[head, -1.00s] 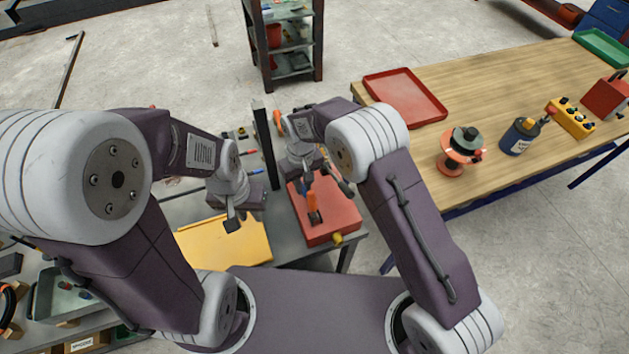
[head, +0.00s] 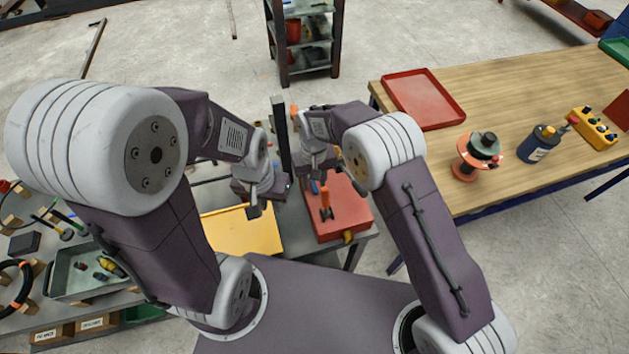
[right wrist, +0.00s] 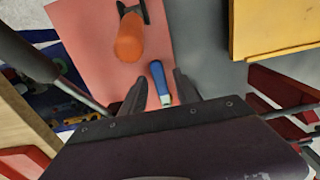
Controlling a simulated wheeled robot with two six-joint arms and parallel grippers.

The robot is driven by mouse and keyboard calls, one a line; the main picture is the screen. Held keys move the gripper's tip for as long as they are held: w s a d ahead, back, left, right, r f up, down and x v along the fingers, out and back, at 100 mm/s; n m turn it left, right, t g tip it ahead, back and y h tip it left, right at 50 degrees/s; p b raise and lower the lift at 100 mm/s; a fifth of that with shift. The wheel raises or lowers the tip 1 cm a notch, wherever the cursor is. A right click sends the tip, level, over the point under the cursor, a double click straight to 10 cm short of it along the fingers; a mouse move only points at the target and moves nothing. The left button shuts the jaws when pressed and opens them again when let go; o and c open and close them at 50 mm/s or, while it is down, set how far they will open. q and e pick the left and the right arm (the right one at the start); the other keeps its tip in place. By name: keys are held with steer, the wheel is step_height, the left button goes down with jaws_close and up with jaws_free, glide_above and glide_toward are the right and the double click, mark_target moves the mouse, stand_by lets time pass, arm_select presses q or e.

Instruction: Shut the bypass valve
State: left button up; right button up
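A red block (head: 340,217) sits on the grey bench. It carries an orange handle (head: 326,203) and a blue handle (head: 314,187); I cannot tell from the pictures which one is the bypass valve. In the right wrist view the orange handle (right wrist: 130,40), with a dark fork at its end, lies ahead of the fingers. The blue handle (right wrist: 159,82) shows between the two spread fingers of my right gripper (right wrist: 158,92). Whether they touch it is unclear. My left gripper (head: 255,205) hangs above the yellow sheet, and its finger opening is not clear.
The yellow sheet (head: 240,232) lies left of the red block. A dark upright post (head: 280,135) stands between my forearms. A wooden table (head: 540,100) with a red tray (head: 422,97) is at right. A grey bin (head: 80,272) and tools fill the bench at left.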

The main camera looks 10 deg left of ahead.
mark_target(314, 186)
step_height(314, 186, up, 9)
steer(key=b, duration=0.1)
stand_by(0.5)
stand_by(0.3)
steer(key=w+d+r+m, duration=0.2)
steer(key=w+d+r, duration=0.25)
steer(key=d, duration=0.25)
steer(key=s+d+r+m, duration=0.1)
steer(key=d, duration=0.4)
steer(key=s+d+r+m, duration=0.1)
steer(key=s+d+r, duration=0.1)
steer(key=d, duration=0.4)
steer(key=s+d+f, duration=0.2)
steer(key=s+d, duration=0.1)
steer(key=s, duration=0.2)
steer(key=s+d+f+m, duration=0.1)
steer(key=s+d+f, duration=0.2)
steer(key=s, duration=0.2)
steer(key=s+d+f+t, duration=0.1)
steer(key=s+d+f, duration=0.1)
steer(key=s+d, duration=0.2)
steer(key=shift+s+f+m, duration=0.3)
steer(key=shift+s+f, duration=0.1)
steer(key=shift+s, duration=0.35)
